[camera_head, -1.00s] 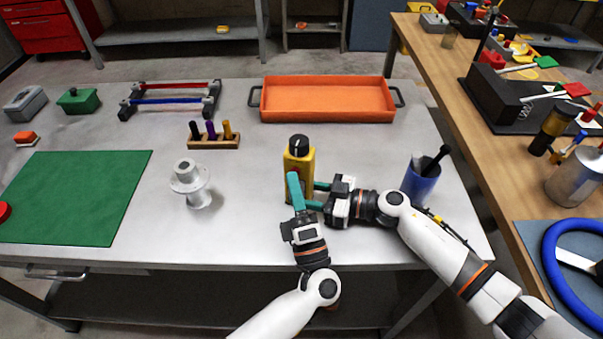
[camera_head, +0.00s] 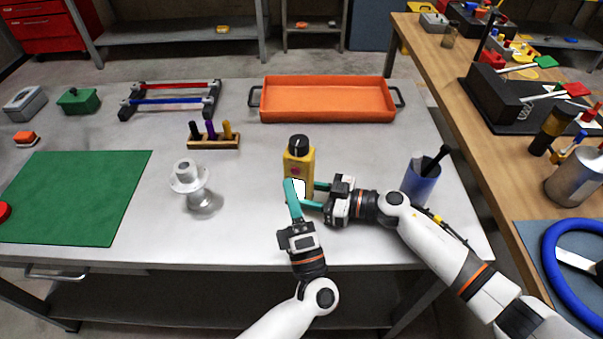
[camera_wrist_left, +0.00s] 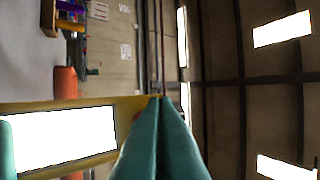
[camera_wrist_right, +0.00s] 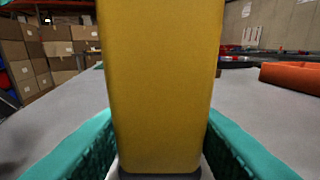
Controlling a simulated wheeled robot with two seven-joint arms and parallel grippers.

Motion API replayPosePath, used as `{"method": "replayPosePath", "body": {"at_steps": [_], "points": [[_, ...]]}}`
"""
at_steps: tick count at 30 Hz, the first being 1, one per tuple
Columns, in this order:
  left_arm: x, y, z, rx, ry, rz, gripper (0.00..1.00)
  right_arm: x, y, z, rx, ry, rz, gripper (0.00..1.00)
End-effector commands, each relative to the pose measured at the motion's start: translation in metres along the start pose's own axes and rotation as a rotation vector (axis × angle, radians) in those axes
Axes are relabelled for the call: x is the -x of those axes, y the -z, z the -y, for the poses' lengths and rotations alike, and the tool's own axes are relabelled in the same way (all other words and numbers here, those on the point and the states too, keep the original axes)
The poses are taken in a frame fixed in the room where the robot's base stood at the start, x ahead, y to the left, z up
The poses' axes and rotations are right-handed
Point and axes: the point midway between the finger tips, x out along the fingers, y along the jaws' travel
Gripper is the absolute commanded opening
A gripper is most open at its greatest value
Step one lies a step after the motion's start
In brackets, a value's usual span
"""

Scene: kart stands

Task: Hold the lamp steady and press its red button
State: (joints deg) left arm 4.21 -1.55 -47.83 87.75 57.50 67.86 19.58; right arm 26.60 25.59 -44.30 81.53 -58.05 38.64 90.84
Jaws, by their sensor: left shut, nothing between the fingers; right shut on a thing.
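The yellow lamp (camera_head: 306,168) stands upright on the grey table, with a black knob (camera_head: 298,142) on top. Its front panel glows bright white (camera_head: 299,187) and also shows in the left wrist view (camera_wrist_left: 70,138). The red button (camera_head: 297,154) is a small reddish spot above the panel; a sliver of red (camera_wrist_left: 136,115) shows beside my fingertips. My right gripper (camera_head: 314,196) is shut on the lamp from the right; the lamp's yellow body (camera_wrist_right: 160,85) fills the space between its fingers. My left gripper (camera_head: 290,182) is shut and empty, just in front of the lamp.
A blue cup (camera_head: 420,184) stands near my right arm. A grey spool-like part (camera_head: 188,178) stands to the left, with a wooden peg holder (camera_head: 213,143) behind it. An orange tray (camera_head: 328,115) lies at the back. The table between spool and lamp is clear.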

Motion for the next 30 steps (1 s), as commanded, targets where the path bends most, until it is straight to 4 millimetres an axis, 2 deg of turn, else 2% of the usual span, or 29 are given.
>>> {"method": "replayPosePath", "body": {"at_steps": [15, 27, 28, 30], "points": [[0.035, -0.025, 0.025, 0.0, -0.001, 0.0, 0.0, 0.0, 0.0, 0.0, 0.0, 0.001, 0.001, 0.2], [0.037, -0.027, 0.027, 0.0, 0.0, 0.0, 0.0, 0.0, 0.0, 0.0, 0.0, 0.001, 0.001, 0.2], [0.037, -0.027, 0.027, 0.0, 0.0, 0.0, 0.0, 0.0, 0.0, 0.0, 0.0, 0.001, 0.001, 0.41], [0.037, -0.027, 0.027, 0.0, 0.0, 0.0, 0.0, 0.0, 0.0, 0.0, 0.0, 0.001, 0.0, 0.53]]}}
